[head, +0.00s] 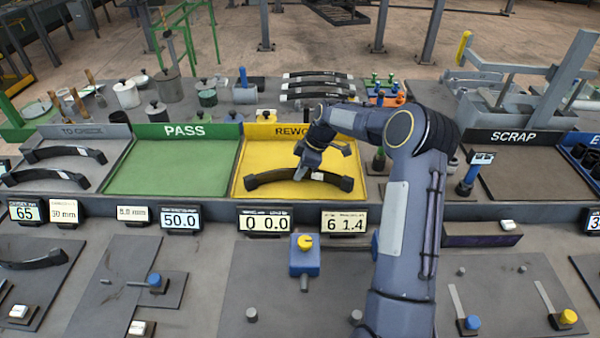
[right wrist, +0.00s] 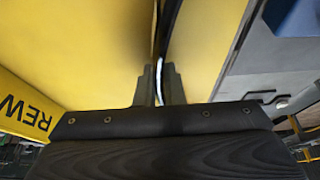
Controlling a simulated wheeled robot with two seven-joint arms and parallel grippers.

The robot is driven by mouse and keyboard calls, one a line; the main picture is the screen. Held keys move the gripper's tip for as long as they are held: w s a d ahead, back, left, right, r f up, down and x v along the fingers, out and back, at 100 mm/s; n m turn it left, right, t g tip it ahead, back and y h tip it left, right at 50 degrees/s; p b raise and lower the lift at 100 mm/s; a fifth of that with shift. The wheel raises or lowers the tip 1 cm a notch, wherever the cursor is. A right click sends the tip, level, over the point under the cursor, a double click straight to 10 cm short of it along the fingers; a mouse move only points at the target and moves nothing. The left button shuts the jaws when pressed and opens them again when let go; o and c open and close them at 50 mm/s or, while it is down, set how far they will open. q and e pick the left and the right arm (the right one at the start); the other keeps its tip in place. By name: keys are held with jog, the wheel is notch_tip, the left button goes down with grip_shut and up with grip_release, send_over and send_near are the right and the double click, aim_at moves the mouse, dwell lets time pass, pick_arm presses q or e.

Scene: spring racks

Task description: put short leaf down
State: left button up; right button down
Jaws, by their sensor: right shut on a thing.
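The short leaf (head: 270,177) is a dark, arched strip with blocky ends, in the yellow REWORK tray (head: 250,155). It lies across the tray's front part, low over the floor; I cannot tell whether it touches. My right gripper (head: 301,173) is over the leaf's middle and shut on it. In the right wrist view, the fingers of my right gripper (right wrist: 159,85) close on a thin dark edge above yellow. My left gripper is not in view.
The green PASS tray (head: 170,168) to the left is empty. Two dark leaves (head: 65,153) lie in the TO CHECK tray. More leaves (head: 315,85) rest on a rack behind REWORK. The SCRAP tray (head: 525,175) is empty. Displays line the front edge.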

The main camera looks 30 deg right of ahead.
jog(key=shift+r, duration=0.15)
jog(key=c, duration=1.5)
grip_release()
